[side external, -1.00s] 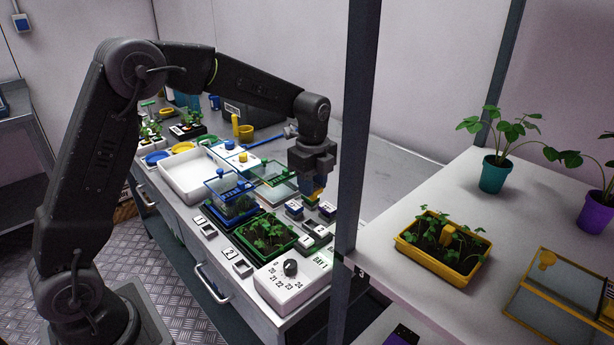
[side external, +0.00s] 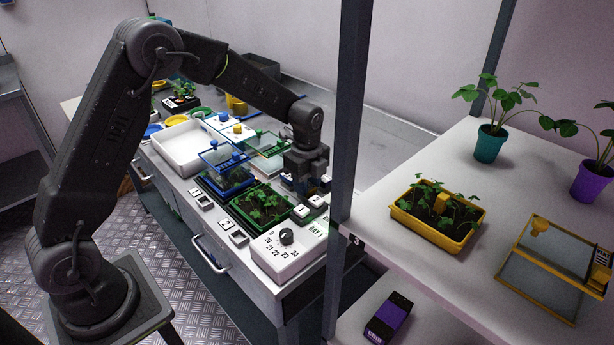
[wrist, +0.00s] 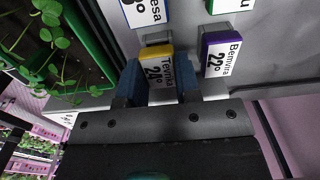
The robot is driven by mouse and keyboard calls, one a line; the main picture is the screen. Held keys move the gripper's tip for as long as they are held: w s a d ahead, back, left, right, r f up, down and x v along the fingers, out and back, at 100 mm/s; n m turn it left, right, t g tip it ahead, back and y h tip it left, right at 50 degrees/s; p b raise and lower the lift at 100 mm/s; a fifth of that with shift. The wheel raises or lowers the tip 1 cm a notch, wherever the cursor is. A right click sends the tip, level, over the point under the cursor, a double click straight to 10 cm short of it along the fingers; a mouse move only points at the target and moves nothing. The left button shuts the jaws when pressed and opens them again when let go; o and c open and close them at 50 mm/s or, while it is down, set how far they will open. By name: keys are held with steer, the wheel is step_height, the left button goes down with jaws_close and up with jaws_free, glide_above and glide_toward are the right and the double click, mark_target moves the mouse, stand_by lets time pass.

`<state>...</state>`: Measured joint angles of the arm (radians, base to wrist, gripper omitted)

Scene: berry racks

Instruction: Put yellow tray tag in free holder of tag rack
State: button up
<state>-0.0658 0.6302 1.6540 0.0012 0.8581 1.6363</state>
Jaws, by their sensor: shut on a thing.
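My gripper (wrist: 160,85) is shut on the yellow tray tag (wrist: 158,68), which is white with a yellow top edge and reads 24. The tag is between the two blue fingers, right by a grey holder (wrist: 154,38) of the tag rack. I cannot tell whether it is fully seated. A purple tag (wrist: 220,55) reading 22 stands to its right in the wrist view, with a blue tag (wrist: 147,13) and a green tag (wrist: 229,5) above. In the side view my gripper (side external: 308,190) is low over the rack and hides the yellow tag.
A green tray of seedlings (side external: 239,212) is close left of my gripper; its green rim (wrist: 92,40) shows in the wrist view. A white dial box (side external: 284,261) stands in front. A dark post (side external: 347,110) and a shelf with a yellow tray (side external: 421,232) are to the right.

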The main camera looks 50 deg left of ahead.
steer(key=shift+f, duration=0.15)
steer(key=o, duration=1)
steer(key=shift+c, duration=0.2)
step_height(320, 180, up, 12)
stand_by(0.5)
